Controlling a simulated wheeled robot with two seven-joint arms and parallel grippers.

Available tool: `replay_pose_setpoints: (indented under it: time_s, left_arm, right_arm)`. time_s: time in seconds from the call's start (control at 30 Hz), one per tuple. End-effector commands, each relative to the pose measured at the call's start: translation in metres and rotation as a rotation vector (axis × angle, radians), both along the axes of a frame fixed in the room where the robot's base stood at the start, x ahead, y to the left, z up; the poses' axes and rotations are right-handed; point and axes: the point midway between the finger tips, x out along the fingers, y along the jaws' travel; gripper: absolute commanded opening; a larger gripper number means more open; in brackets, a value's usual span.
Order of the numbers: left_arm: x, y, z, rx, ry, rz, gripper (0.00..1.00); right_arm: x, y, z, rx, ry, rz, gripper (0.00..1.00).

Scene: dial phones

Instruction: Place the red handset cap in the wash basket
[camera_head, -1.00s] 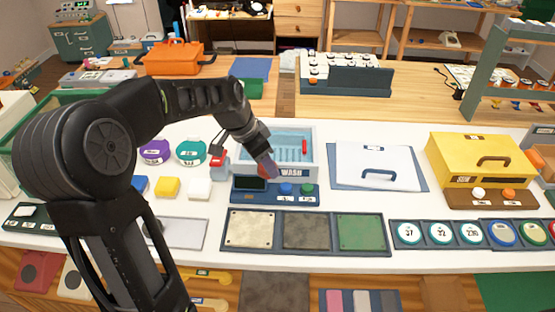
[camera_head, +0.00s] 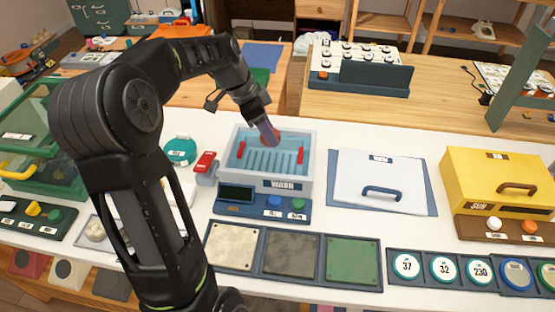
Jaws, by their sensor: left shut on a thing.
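The wash basket (camera_head: 272,162) is a light blue slotted tray with red tabs at its sides, set inside the grey wash unit labelled WASH (camera_head: 309,172). My left gripper (camera_head: 269,136) points down over the far half of the basket. It is shut on the red handset cap (camera_head: 276,134), of which only a small reddish part shows around the fingertips. The cap appears to be above the basket; I cannot tell whether it touches the floor or the far wall. My right gripper is not in view.
A red-topped lever (camera_head: 205,163) stands left of the wash unit, and a panel with a dark screen and buttons (camera_head: 262,206) is in front. A white lidded tray (camera_head: 380,175) and a yellow SUN box (camera_head: 497,180) stand to the right. Coloured pads (camera_head: 292,254) lie in front.

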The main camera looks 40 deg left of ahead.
Motion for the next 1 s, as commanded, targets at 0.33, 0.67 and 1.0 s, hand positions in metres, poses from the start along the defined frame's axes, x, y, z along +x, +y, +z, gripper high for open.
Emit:
replay_pose_setpoints:
  time_s: [0.33,0.67,1.0]
  left_arm:
    - [0.000,0.000,-0.003,0.000,0.001,0.001,0.08]
    - [-0.001,-0.001,-0.054,-0.002,0.003,0.001,0.08]
    - [0.000,0.000,-0.063,0.001,-0.001,0.000,0.08]
  right_arm:
    - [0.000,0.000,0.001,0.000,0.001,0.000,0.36]
    - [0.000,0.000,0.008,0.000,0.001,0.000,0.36]
    - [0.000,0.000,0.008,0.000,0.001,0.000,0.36]
